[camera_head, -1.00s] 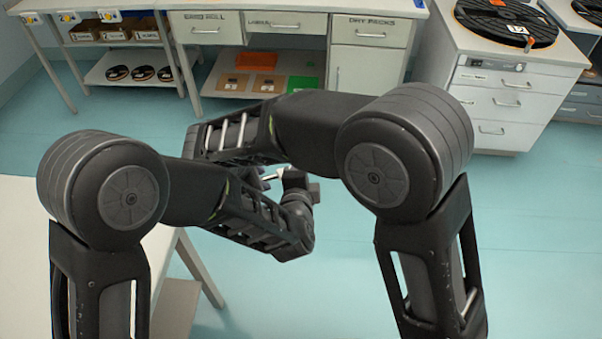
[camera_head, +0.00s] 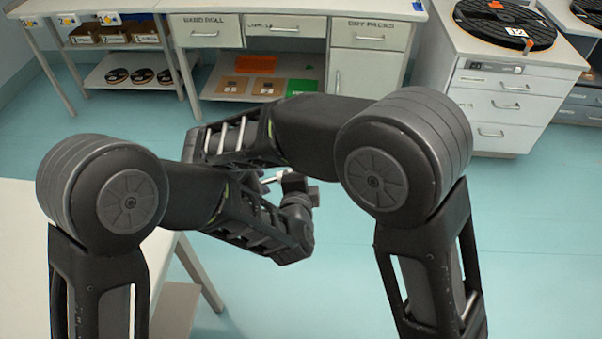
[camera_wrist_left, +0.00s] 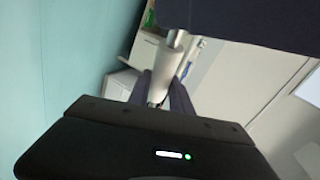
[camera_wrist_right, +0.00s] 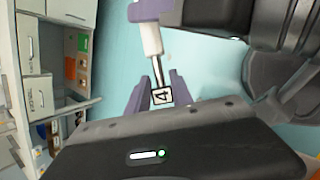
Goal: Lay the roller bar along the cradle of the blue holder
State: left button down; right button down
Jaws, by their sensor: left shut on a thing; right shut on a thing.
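The roller bar is a white cylinder with thin metal ends. It shows in the left wrist view (camera_wrist_left: 168,72), in the right wrist view (camera_wrist_right: 152,40), and as a small pale piece between my crossed arms in the head view (camera_head: 272,178). My left gripper (camera_wrist_left: 163,92) is shut on one end. The bar is held in the air, above the floor in the head view. My arms hide most of both grippers there. I cannot make out the blue holder in any view.
A pale table (camera_head: 170,262) stands close at the left. A white bench with drawers (camera_head: 290,42) lines the back. A cabinet (camera_head: 500,95) bearing a black reel (camera_head: 505,24) stands at the back right. The floor (camera_head: 530,240) at the right is clear.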

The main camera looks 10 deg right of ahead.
jog(key=c, duration=1.1)
grip_release()
jog(key=shift+o, duration=0.2)
jog(key=shift+r, duration=0.1)
notch_tip(320, 180, up, 10)
